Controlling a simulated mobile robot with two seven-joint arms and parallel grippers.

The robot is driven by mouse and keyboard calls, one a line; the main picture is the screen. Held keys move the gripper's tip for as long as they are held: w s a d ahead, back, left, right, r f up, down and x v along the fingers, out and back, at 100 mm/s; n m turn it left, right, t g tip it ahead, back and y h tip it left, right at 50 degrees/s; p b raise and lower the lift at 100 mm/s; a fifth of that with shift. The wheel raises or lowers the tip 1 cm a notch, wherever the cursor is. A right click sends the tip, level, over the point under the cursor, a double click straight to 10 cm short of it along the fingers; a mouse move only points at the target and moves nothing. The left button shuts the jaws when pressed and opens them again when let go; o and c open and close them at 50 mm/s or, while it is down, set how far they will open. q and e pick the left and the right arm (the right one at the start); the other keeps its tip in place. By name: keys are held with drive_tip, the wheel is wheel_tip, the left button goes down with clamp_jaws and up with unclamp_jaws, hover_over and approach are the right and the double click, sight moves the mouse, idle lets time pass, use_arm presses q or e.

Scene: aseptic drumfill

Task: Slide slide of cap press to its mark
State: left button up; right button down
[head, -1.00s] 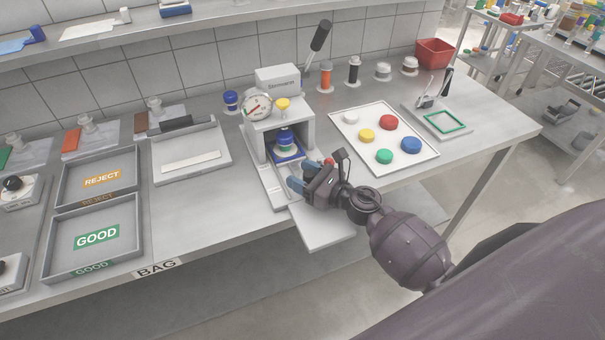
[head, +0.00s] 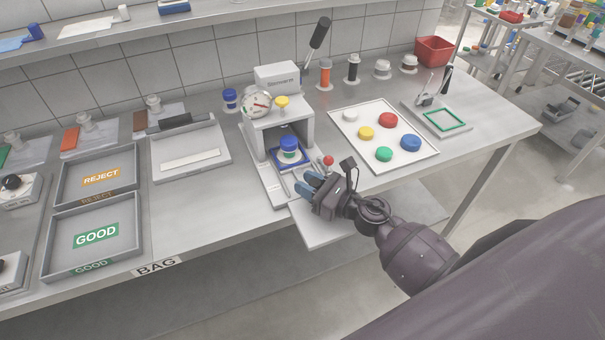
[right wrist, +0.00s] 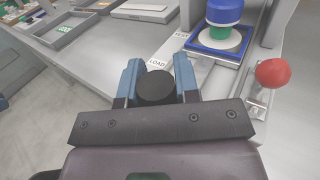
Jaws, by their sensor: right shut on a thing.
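The cap press (head: 292,107) is a light grey frame with a dial gauge. Its slide carries a blue-edged plate (head: 291,165), partly out of the press opening, with a blue-capped green container (head: 289,148) upright on it. In the right wrist view the blue-edged plate (right wrist: 212,54) and the container (right wrist: 222,12) are at the upper right. My right gripper (head: 307,185) is in front of the plate. Its blue fingers are shut on a black round knob (right wrist: 155,88). A "LOAD" mark (right wrist: 157,62) lies just beyond the knob. My left gripper is not in view.
A red ball knob (head: 328,160) stands close to the right of the slide, near my gripper. A white tray of coloured caps (head: 350,135) lies to the right. The GOOD tray (head: 60,269) and REJECT tray (head: 70,195) are at left.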

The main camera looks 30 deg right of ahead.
drive_tip(key=s, duration=0.4)
drive_tip(key=s+b, duration=0.1)
drive_tip(key=s, duration=0.2)
drive_tip(key=shift+s+a+f, duration=0.15)
drive_tip(key=shift+s+a, duration=0.05)
drive_tip(key=shift+s, duration=0.55)
drive_tip(key=shift+a, duration=0.1)
drive_tip(key=shift+s, duration=0.1)
drive_tip(key=c, duration=1.3)
unclamp_jaws()
drive_tip(key=o, duration=0.5)
drive_tip(key=shift+s, duration=0.2)
drive_tip(key=shift+c, duration=0.2)
drive_tip(key=shift+w, duration=0.15)
